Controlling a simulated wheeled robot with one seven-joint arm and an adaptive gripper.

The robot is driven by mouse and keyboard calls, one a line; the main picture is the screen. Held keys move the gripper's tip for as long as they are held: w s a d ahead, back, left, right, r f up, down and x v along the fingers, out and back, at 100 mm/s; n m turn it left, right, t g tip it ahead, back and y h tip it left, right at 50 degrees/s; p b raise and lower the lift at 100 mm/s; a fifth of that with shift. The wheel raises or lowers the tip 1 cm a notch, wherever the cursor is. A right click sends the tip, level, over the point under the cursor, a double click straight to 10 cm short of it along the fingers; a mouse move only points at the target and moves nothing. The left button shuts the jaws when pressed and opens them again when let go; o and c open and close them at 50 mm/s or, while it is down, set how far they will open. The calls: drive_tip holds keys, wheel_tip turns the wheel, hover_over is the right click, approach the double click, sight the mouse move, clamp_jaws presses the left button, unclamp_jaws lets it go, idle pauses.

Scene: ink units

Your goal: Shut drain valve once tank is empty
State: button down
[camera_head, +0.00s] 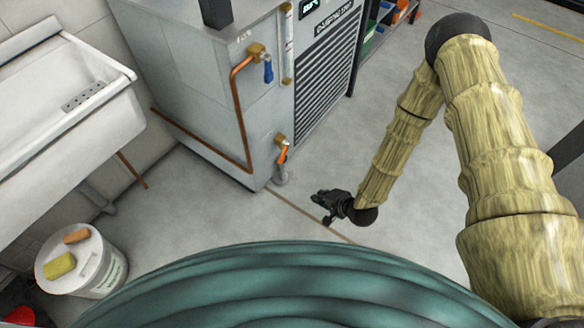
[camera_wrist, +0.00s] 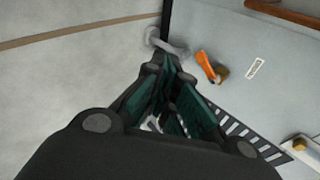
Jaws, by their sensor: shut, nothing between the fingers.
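The drain valve has an orange handle (camera_head: 283,154) on a brass body (camera_head: 281,139), low on the front corner of the grey metal tank cabinet (camera_head: 190,90). In the head view the handle slants downward. In the wrist view the orange handle (camera_wrist: 206,66) lies right of the fingertips, with the brass fitting (camera_wrist: 222,74) beside it. My gripper (camera_head: 322,207) is shut and empty, low over the floor, right of and apart from the valve. It also shows in the wrist view (camera_wrist: 168,72). A narrow sight tube (camera_head: 287,45) runs up the cabinet; its level is too small to read.
A blue-handled valve (camera_head: 267,70) with copper pipe (camera_head: 238,110) sits higher on the cabinet. A grey drain fitting (camera_head: 280,177) is below the orange handle. A white bucket (camera_head: 105,272) with sponges and a sink (camera_head: 60,120) stand left. Floor around my gripper is clear.

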sight(284, 153)
drive_tip(key=w+a+f+m+t+y+b, duration=0.1)
drive_tip(key=w+f+m+t+y+b, duration=0.1)
drive_tip(key=w+b, duration=0.4)
drive_tip(key=w+a+f+m+t+y+b, duration=0.1)
drive_tip(key=w+f+m+b, duration=0.4)
drive_tip(key=w, duration=0.5)
drive_tip(key=shift+w+f+t+y+b, duration=0.3)
drive_tip(key=shift+f+t+y+b, duration=0.15)
drive_tip(key=shift+t, duration=0.55)
drive_tip(key=b+x, duration=0.3)
drive_tip(key=x, duration=0.7)
drive_tip(key=shift+s+a+r+b, duration=0.25)
drive_tip(key=shift+s+a+r, duration=0.2)
drive_tip(key=shift+s+r, duration=0.2)
drive_tip(key=shift+s+a+r+b, duration=0.2)
drive_tip(key=shift+s+a+r, duration=0.25)
drive_tip(key=shift+s+r, duration=0.2)
